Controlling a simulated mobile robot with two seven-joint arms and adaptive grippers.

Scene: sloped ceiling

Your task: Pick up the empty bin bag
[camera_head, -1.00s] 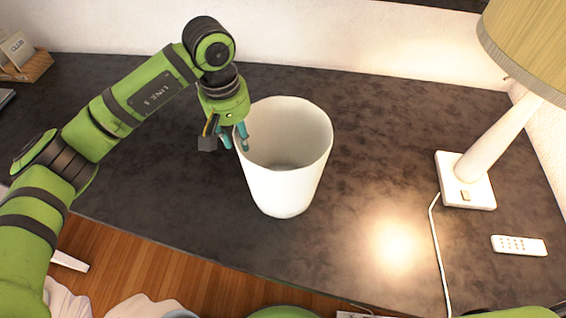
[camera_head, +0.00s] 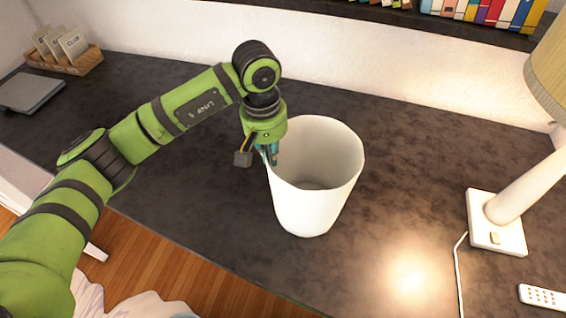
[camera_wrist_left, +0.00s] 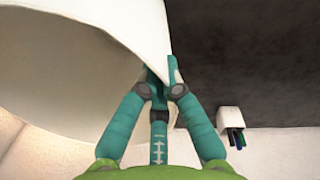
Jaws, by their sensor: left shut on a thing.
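A plain white bin (camera_head: 310,210), open at the top and empty as far as I see, stands upright on the dark desk. No separate bag shows in it. My left gripper (camera_head: 270,157) is at the bin's left rim, pointing down, with its teal fingers shut on the rim wall. In the left wrist view the fingers (camera_wrist_left: 166,75) pinch the edge of the white bin (camera_wrist_left: 75,50), which fills the upper left. My right gripper is not in view.
The dark desk (camera_head: 420,180) is clear around the bin. A lamp base (camera_head: 496,222) and remote (camera_head: 543,297) are at the right. A card box (camera_head: 70,58) and a grey flat object (camera_head: 30,92) are at the far left. A bookshelf (camera_head: 440,25) runs along the back.

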